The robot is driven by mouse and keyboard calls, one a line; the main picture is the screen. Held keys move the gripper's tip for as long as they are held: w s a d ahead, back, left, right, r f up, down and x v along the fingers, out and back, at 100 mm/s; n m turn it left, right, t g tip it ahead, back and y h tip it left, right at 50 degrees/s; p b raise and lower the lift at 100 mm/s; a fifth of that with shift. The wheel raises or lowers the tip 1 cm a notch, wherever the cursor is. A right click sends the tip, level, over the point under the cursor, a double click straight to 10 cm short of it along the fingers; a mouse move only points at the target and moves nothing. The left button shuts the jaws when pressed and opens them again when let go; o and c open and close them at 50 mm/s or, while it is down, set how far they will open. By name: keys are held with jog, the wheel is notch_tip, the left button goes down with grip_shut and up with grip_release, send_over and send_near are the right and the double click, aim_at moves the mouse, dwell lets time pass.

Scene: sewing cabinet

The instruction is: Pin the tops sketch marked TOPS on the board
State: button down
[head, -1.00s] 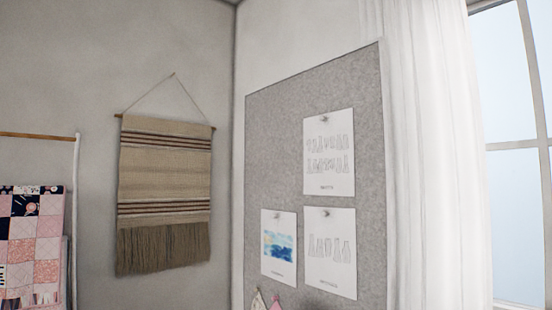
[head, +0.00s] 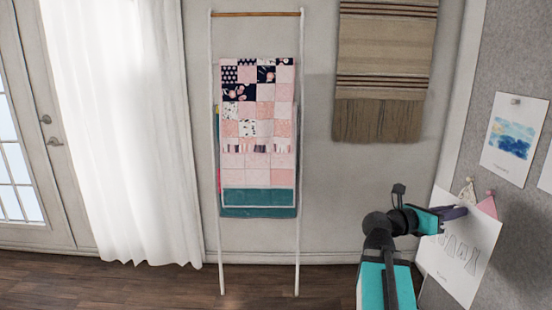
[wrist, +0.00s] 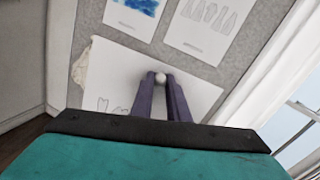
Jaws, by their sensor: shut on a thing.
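A white sketch sheet (head: 448,262) with garment outlines hangs tilted in front of the lower part of the grey board (head: 528,78). Its small caption is too blurred to read. My gripper (head: 462,212) is at the sheet's upper part. In the wrist view, the purple fingers (wrist: 161,82) are shut on a pale round knob, like a pin head, at the top of this sheet (wrist: 205,98). The fingers and teal gripper body hide much of the sheet there. I cannot tell whether the sheet touches the board.
A blue painting (head: 513,138) and another outline sheet (wrist: 203,20) are pinned just above. A pink pennant (head: 487,205) and a cream one (head: 467,191) hang beside the held sheet. A quilt ladder (head: 298,245) stands left, with clear floor (head: 130,285) before it.

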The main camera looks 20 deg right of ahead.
jog(key=w+a+f+n+t+y+p, duration=0.1)
jog(key=w+a+f+n+t+y, duration=0.15)
jog(key=w+a+n+t, duration=0.4)
jog(key=w+a+f+n+t+y+p, duration=0.2)
jog(key=w+t+y, duration=0.15)
jog(key=w, duration=0.65)
jog(key=w+a+f+n+t+y+p, duration=0.1)
jog(key=w+a+f+n+t+y, duration=0.1)
jog(key=w+a+n+t, duration=0.5)
jog(key=w+a+f+n+t+y+p, duration=0.1)
jog(key=w+a+f+n+y+p, duration=0.15)
jog(key=a+y, duration=0.7)
jog(key=w+a+f+n+y+p, duration=0.1)
jog(key=w+a+f+n+y, duration=0.4)
jog(key=a, duration=0.7)
jog(key=s+a+n+g+y+p, duration=0.2)
jog(key=s+a+n+g+y, duration=0.4)
jog(key=s+a+y, duration=0.4)
jog(key=a, duration=0.4)
jog(key=shift+s+a+n, duration=0.2)
jog(key=shift+s+n, duration=0.2)
jog(key=shift+f, duration=0.1)
